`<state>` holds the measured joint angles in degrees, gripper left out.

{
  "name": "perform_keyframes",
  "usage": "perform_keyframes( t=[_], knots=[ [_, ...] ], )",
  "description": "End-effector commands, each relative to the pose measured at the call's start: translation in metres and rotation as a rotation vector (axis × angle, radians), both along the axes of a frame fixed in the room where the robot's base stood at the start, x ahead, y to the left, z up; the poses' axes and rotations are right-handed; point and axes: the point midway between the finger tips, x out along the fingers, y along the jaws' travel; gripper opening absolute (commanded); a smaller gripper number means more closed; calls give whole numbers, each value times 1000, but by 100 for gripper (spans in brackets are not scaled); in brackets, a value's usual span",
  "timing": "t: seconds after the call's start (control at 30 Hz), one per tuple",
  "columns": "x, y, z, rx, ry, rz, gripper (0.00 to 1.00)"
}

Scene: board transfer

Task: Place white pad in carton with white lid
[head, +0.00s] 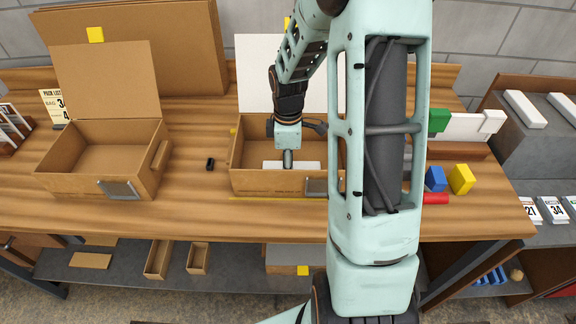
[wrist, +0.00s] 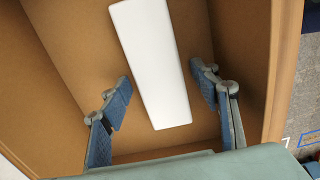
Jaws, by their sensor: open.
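The carton with the white lid (head: 257,70) stands open near the middle of the bench, its brown front wall (head: 265,184) facing me. The white pad (head: 308,165) lies inside this carton. In the wrist view the pad (wrist: 152,55) looks flat on the carton's floor (wrist: 75,60). My gripper (head: 288,160) points down into the carton. In the wrist view its two fingers (wrist: 160,80) are spread apart, one on each side of the pad's near end, with gaps to the pad. My arm hides the carton's right side in the head view.
A second open carton with a brown lid (head: 108,80) stands at the left. A small black object (head: 210,164) lies between the cartons. Blue (head: 436,178) and yellow (head: 461,179) blocks and a red piece (head: 436,198) lie at the right.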

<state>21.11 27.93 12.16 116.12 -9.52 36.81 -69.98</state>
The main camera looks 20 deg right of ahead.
Motion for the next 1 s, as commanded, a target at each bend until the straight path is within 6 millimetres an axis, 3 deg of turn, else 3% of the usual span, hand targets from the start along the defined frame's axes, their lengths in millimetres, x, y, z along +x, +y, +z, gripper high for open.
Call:
perform_keyframes(
  t=[0.23,0.7,1.0],
  knots=[
    [1,-1,17,-2,-4,0,56],
    [1,-1,109,-2,-4,-1,56],
    [0,0,124,0,0,0,56]
  ],
)
